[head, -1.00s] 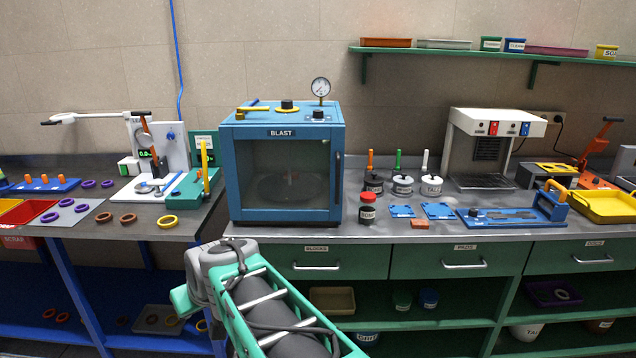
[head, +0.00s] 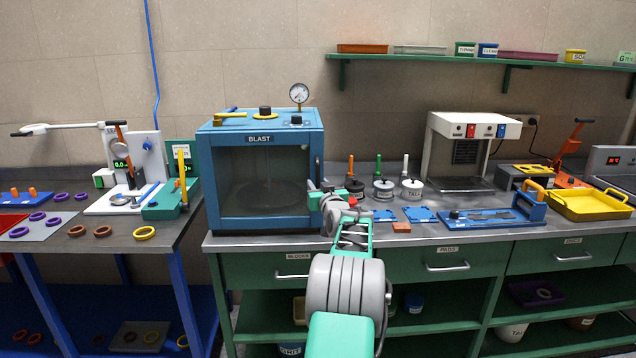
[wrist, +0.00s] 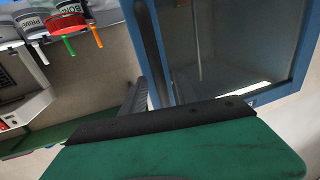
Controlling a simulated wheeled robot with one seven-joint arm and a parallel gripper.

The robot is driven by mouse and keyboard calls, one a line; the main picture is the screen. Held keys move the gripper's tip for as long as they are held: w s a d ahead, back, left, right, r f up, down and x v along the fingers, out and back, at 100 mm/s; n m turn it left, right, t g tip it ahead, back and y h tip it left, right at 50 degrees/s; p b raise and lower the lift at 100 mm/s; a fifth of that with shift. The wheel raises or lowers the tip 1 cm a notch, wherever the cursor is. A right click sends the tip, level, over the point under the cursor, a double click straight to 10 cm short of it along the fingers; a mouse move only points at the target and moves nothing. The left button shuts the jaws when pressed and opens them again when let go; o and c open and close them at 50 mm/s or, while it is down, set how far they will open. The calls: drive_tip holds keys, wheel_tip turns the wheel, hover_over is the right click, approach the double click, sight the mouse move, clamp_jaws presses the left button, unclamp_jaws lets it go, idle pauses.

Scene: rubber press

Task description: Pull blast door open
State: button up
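The blue blast cabinet (head: 262,140) stands on the bench in the head view. Its windowed door (head: 225,175) looks shut. The dark vertical handle (head: 317,168) is at the door's right edge, its lower part hidden by my gripper. My gripper (head: 318,190) is up against this edge, at handle height. In the wrist view the dark handle bar (wrist: 154,50) runs down beside the blue door frame (wrist: 175,90) towards my green gripper body. A dark ribbed finger (wrist: 137,97) shows just left of the bar. I cannot tell whether the fingers touch or enclose the handle.
Labelled pots (head: 383,190) with coloured handles stand right of the cabinet, near my gripper. Blue plates (head: 420,214) and a reddish block (head: 401,227) lie on the bench. A pressure gauge (head: 299,94) tops the cabinet. Green drawers (head: 450,262) are below.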

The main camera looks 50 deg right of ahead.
drive_tip(key=shift+w+d, duration=0.2)
drive_tip(key=shift+w, duration=0.15)
drive_tip(key=shift+c, duration=0.2)
clamp_jaws()
idle(1.0)
